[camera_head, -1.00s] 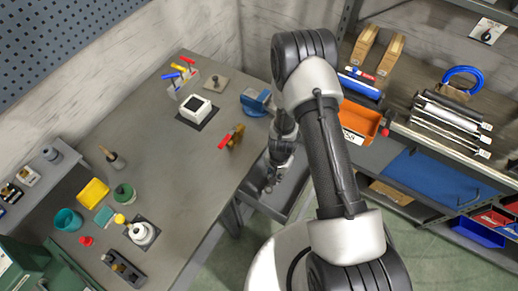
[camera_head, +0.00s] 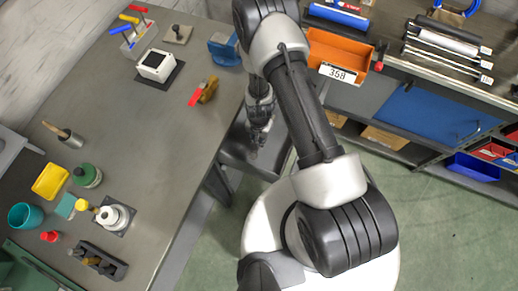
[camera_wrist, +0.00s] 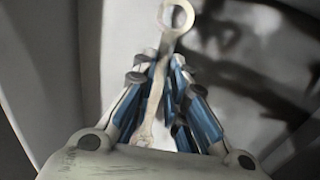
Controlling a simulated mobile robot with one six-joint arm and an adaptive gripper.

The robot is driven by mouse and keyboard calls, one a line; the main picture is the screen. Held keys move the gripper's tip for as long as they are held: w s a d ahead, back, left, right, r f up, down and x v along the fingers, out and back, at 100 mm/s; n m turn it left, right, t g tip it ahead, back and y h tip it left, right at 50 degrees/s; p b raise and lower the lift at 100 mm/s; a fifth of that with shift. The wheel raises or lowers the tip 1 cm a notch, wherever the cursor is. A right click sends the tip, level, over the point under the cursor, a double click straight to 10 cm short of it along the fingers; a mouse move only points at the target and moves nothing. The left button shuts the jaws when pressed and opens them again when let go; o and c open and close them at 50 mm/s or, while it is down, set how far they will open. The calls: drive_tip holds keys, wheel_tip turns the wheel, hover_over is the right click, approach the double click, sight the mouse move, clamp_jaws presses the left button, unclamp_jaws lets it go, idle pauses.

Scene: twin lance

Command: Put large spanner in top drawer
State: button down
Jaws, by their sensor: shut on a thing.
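The large spanner (camera_wrist: 154,103) is a pale metal tool with a ring end at the top of the wrist view. My gripper (camera_wrist: 163,66) is shut on its shank, with blue-sided fingers on both sides. In the head view my gripper (camera_head: 257,137) points down at an open grey drawer (camera_head: 238,158) beside the workbench. The spanner cannot be made out in the head view. In the wrist view pale grey surfaces and dark shadows surround the spanner. I cannot tell whether it touches the drawer floor.
The workbench (camera_head: 135,118) carries a vise (camera_head: 225,48), a red-handled clamp (camera_head: 204,92), a white box (camera_head: 156,65) and several pots and tools. A shelf with an orange bin (camera_head: 338,53) and rods stands at the right. Green floor (camera_head: 385,190) is clear at the lower right.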

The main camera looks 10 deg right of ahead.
drive_tip(key=shift+f+b, duration=1.1)
drive_tip(key=shift+f, duration=1.85)
drive_tip(key=shift+f, duration=0.1)
drive_tip(key=shift+f, duration=0.15)
drive_tip(key=c, duration=1.6)
unclamp_jaws()
wheel_tip(320, 180, up, 12)
drive_tip(key=p, duration=0.8)
drive_tip(key=shift+r, duration=0.25)
